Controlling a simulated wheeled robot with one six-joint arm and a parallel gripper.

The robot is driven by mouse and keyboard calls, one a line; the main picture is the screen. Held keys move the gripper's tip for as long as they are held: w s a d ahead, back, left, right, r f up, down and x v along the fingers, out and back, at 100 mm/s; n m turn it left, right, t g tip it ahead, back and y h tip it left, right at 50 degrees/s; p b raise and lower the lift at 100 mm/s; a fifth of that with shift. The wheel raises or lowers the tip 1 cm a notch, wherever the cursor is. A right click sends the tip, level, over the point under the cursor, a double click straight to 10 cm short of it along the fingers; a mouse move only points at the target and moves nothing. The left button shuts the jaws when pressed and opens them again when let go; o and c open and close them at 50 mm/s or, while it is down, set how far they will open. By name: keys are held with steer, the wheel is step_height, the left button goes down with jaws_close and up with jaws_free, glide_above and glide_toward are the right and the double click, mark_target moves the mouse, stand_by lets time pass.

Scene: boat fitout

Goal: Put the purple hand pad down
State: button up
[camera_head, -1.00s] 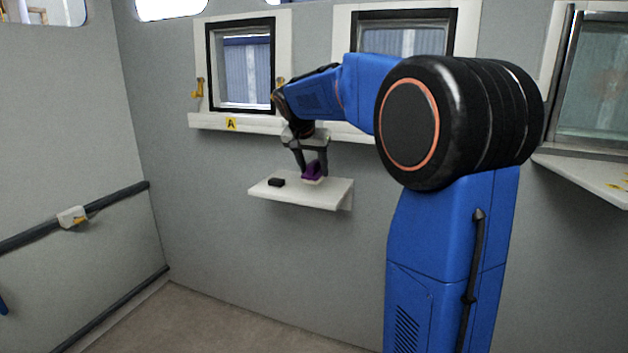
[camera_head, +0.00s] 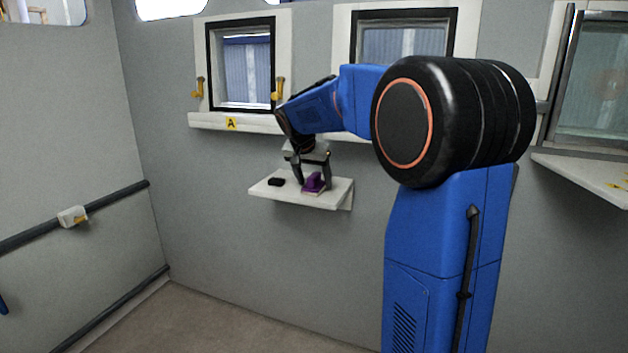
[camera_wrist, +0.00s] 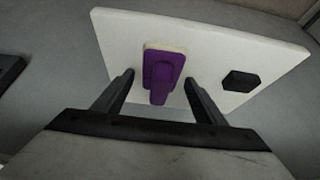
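The purple hand pad (camera_head: 314,182) rests on the small white wall shelf (camera_head: 335,197), with its pale base down. It also shows in the wrist view (camera_wrist: 162,72), lying on the white shelf (camera_wrist: 215,45) with its purple grip upward. My gripper (camera_head: 313,180) is at the pad. In the wrist view its two fingers (camera_wrist: 160,78) are spread wide, one on each side of the pad, with gaps between them and the grip. Nothing is held.
A small black block (camera_head: 276,182) lies on the left part of the shelf; it shows at the right in the wrist view (camera_wrist: 240,81). Above is a window ledge (camera_head: 205,121) with a yellow A label (camera_head: 231,124). A dark rail (camera_head: 110,204) runs along the left wall.

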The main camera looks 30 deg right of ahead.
steer(key=v, duration=1.2)
steer(key=shift+r, duration=0.2)
steer(key=shift+s, duration=0.15)
steer(key=s+a+f+n+y, duration=0.1)
steer(key=s+a+f+n, duration=0.2)
steer(key=s+f, duration=0.4)
steer(key=s+a+f+n+y, duration=0.2)
steer(key=s+a+f+n, duration=0.2)
steer(key=s, duration=1.3)
steer(key=s+a+f+n+t+y, duration=0.1)
steer(key=s+a+f+n, duration=0.2)
steer(key=s+a+f, duration=0.3)
steer(key=s+f, duration=0.5)
steer(key=s, duration=0.1)
steer(key=shift+a+f+y, duration=0.35)
steer(key=shift+f+y, duration=0.05)
steer(key=shift+o, duration=0.5)
